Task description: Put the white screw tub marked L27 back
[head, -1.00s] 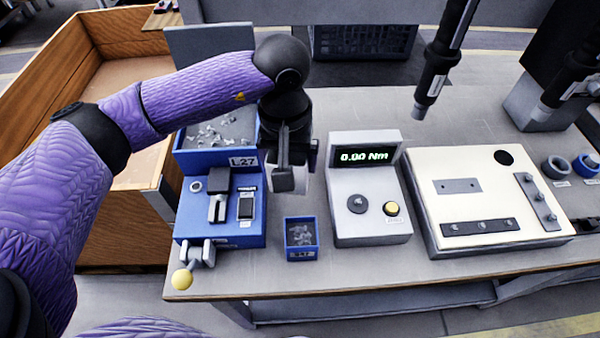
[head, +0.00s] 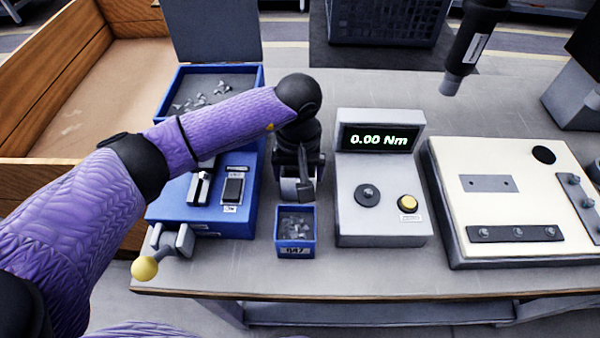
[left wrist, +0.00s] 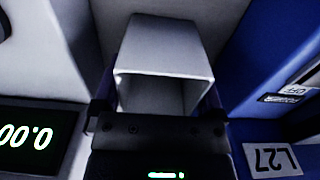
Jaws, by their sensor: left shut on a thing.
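My left gripper (head: 298,188) is shut on the white tub. It is over the bench between the blue screw feeder and the torque meter, just behind a small blue tub. In the left wrist view the white tub (left wrist: 165,48) sits between the fingers, its pale walls and shaded hollow showing. In the head view the gripper mostly hides it, and its own marking cannot be read. An L27 label (left wrist: 272,160) is on the blue feeder (left wrist: 275,60) in the left wrist view. The feeder also shows in the head view (head: 190,214), partly behind my arm. My right gripper is out of view.
The small blue tub (head: 296,248) holds screws near the front. The torque meter (head: 380,225) reads 0.00 Nm. A cream fixture board (head: 515,205) stands to the right. A black screwdriver (head: 470,45) hangs above. Bare bench (head: 300,280) shows along the front edge.

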